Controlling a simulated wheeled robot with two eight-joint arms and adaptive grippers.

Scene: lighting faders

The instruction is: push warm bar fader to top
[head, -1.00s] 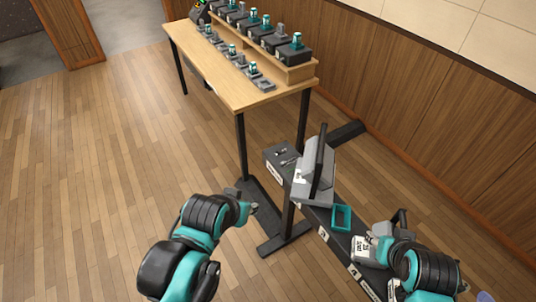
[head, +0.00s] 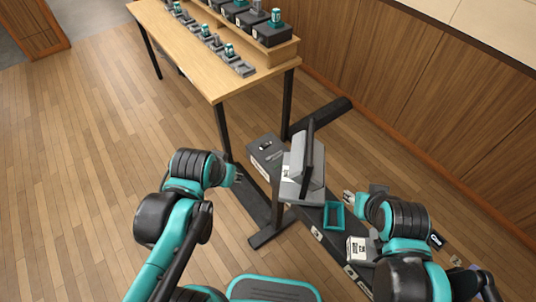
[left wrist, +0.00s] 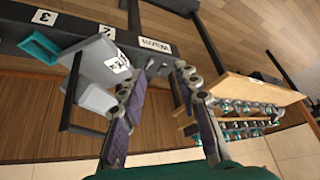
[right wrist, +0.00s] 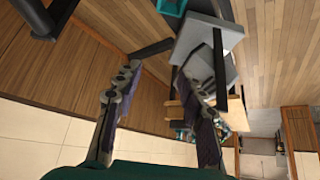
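The long dark console (head: 258,168) runs low beneath the desk's near end, toward the front right. In the left wrist view a white label reading "Warm" (left wrist: 153,45) lies on the dark console (left wrist: 190,42). A small light metal stub (left wrist: 151,63) stands close to that label; I cannot tell if it is the warm fader, nor its slider position. My left gripper (head: 238,177) is open and empty, left of the console's far end; its spread fingers also show in the left wrist view (left wrist: 158,82). My right gripper (head: 350,197) is open and empty, right of the grey unit.
A teal frame (head: 334,215) and a white-labelled box (head: 360,249) lie nearer. The wooden desk (head: 200,62) holds several small devices. Floor at left is clear.

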